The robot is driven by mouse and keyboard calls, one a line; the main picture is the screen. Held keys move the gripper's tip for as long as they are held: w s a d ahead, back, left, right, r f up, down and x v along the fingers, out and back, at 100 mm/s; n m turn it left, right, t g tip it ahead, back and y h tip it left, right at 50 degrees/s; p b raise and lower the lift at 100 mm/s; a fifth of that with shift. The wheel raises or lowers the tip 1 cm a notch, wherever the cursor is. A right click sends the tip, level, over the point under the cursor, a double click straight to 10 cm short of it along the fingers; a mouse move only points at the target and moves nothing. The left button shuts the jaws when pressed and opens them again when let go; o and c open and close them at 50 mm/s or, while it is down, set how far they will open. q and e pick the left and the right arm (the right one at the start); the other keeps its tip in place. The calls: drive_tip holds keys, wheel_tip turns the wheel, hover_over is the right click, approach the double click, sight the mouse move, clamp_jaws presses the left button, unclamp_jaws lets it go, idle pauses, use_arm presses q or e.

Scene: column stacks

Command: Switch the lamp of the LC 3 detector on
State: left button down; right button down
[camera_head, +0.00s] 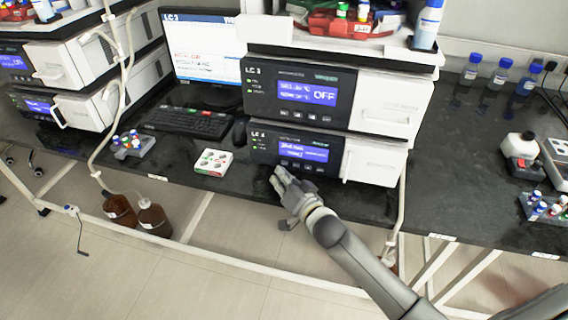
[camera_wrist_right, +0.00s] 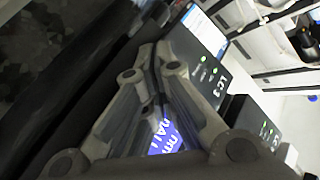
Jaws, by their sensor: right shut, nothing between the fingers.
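The LC 3 stack has two modules, each marked LC 3. The lower module (camera_head: 297,150) has a blue display (camera_head: 303,150), green indicator lights and a row of buttons below the display. Its small name label is too blurred to read. The upper module (camera_head: 300,92) shows OFF on its display. My right gripper (camera_head: 279,174) is shut and empty, with its fingertips near the lower edge of the lower module's front. I cannot tell whether it touches. In the right wrist view the shut fingers (camera_wrist_right: 157,52) partly cover a blue display (camera_wrist_right: 163,136). My left gripper is not in view.
A keyboard (camera_head: 188,121), a mouse and a monitor (camera_head: 200,50) stand left of the stack. A white box (camera_head: 213,162) and a vial rack (camera_head: 134,145) lie near the bench's front edge. Brown bottles (camera_head: 154,218) stand below. Tubing hangs beside both stacks.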

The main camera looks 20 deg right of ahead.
drive_tip(key=shift+w+d, duration=0.1)
drive_tip(key=shift+w+d, duration=0.15)
drive_tip(key=shift+w, duration=0.1)
idle(0.3)
drive_tip(key=shift+w+d, duration=0.2)
drive_tip(key=shift+w, duration=0.15)
idle(0.6)
idle(0.3)
drive_tip(key=shift+s+a+p, duration=0.35)
drive_tip(key=shift+s+p, duration=0.15)
drive_tip(key=shift+p, duration=0.05)
drive_tip(key=shift+s+a, duration=0.1)
drive_tip(key=shift+s, duration=0.15)
drive_tip(key=s+a+p, duration=0.1)
drive_tip(key=s, duration=0.1)
drive_tip(key=s+a+p, duration=0.1)
drive_tip(key=s, duration=0.1)
drive_tip(key=shift+a, duration=0.4)
